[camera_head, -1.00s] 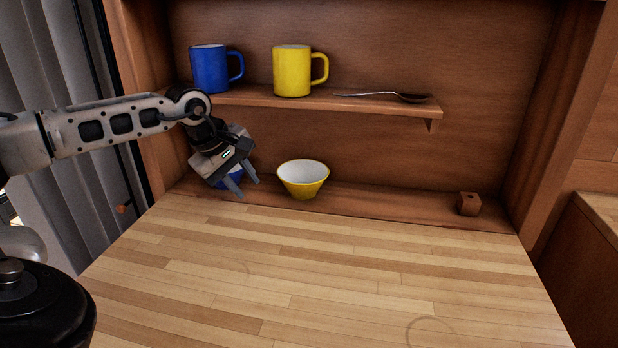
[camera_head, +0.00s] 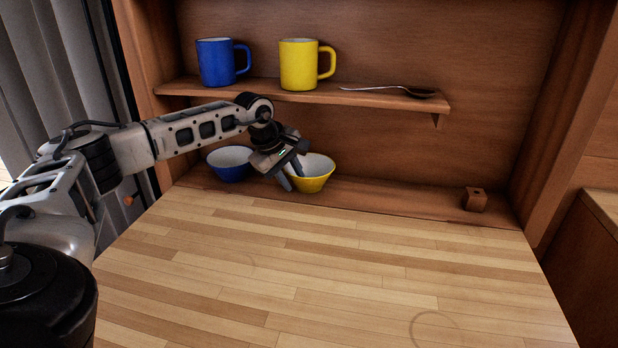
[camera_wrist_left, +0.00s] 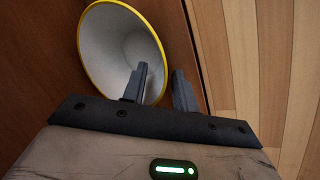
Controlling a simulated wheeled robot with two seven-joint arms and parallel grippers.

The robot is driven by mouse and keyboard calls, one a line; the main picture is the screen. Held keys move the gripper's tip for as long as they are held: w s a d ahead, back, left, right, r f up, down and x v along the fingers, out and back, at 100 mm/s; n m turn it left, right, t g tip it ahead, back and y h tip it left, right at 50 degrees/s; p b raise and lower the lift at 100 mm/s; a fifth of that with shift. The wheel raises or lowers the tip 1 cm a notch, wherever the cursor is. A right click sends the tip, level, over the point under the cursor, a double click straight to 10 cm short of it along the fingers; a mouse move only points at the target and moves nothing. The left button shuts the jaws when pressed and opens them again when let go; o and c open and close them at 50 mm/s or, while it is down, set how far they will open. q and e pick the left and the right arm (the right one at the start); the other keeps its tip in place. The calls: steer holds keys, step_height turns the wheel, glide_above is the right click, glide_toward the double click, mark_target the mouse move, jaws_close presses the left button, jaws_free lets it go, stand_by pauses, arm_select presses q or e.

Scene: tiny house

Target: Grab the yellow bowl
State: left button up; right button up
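The yellow bowl (camera_head: 318,180), white inside, stands upright on the low ledge at the back of the table. In the left wrist view its yellow rim and white inside (camera_wrist_left: 108,50) fill the upper left. My left gripper (camera_head: 294,178) is at the bowl's left side, its fingers apart. In the left wrist view the gripper (camera_wrist_left: 158,86) shows one finger over the bowl's opening and the other outside the rim, with the near rim between them. Whether either finger touches the bowl is unclear. My right gripper is out of view.
A blue bowl (camera_head: 230,165) stands just left of the gripper, behind my forearm. A shelf (camera_head: 300,95) above carries a blue mug (camera_head: 216,63), a yellow mug (camera_head: 299,65) and a spoon (camera_head: 395,89). A small wooden block (camera_head: 475,199) sits at right. The tabletop (camera_head: 320,260) is clear.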

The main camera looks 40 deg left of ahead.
arm_select(q)
jaws_close()
